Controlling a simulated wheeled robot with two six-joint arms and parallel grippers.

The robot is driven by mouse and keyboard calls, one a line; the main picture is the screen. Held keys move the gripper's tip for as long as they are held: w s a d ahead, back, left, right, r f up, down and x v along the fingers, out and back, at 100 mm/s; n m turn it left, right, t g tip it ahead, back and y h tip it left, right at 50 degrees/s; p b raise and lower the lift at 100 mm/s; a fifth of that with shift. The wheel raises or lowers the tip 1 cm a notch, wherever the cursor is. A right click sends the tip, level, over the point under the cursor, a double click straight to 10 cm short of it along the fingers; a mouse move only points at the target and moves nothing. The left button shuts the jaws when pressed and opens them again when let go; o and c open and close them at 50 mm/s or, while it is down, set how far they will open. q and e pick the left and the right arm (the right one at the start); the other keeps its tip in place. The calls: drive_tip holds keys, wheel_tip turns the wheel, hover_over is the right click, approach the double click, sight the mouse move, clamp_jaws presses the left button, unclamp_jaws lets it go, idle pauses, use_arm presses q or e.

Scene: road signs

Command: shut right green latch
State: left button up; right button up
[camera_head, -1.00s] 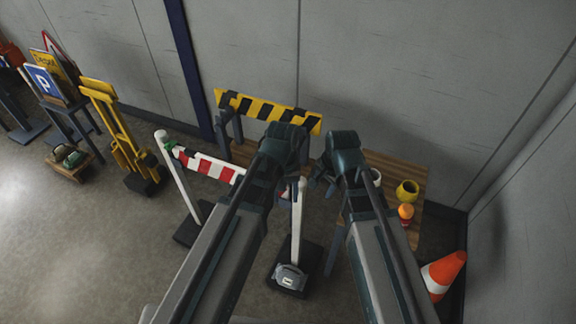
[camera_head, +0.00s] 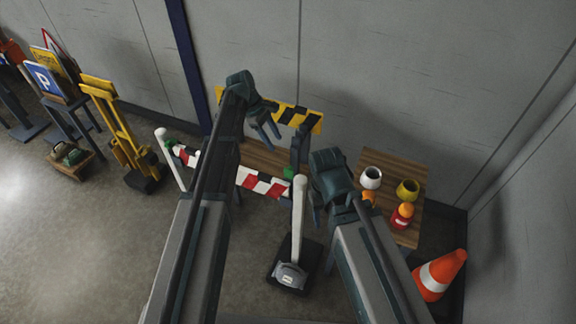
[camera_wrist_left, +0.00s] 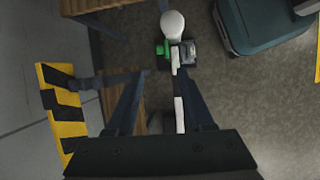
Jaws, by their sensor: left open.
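The right green latch (camera_head: 289,172) is a small green piece at the right end of the red-and-white barrier board (camera_head: 262,184), beside the top of the right white post (camera_head: 299,210). It also shows in the left wrist view (camera_wrist_left: 162,48), next to the post's round top (camera_wrist_left: 173,24). Whether it is shut is too small to tell. My left gripper (camera_head: 269,137) is open and empty, above and behind the board, left of the latch. Its spread fingers (camera_wrist_left: 158,105) show in the left wrist view. My right gripper (camera_head: 317,212) is right of the post, its fingers mostly hidden.
A yellow-black striped barrier (camera_head: 298,116) stands behind, near the wall. A wooden table (camera_head: 398,163) at right carries a white cup (camera_head: 371,178), a yellow cup (camera_head: 408,190) and small orange-red items. A traffic cone (camera_head: 440,274) stands at lower right. Floor at left is partly clear.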

sight(290, 167)
use_arm(q)
drive_tip(key=b+x, duration=1.1)
drive_tip(key=x, duration=0.2)
drive_tip(key=shift+f+b, duration=0.1)
drive_tip(key=shift+b, duration=0.2)
drive_tip(key=shift+c, duration=0.3)
clamp_jaws()
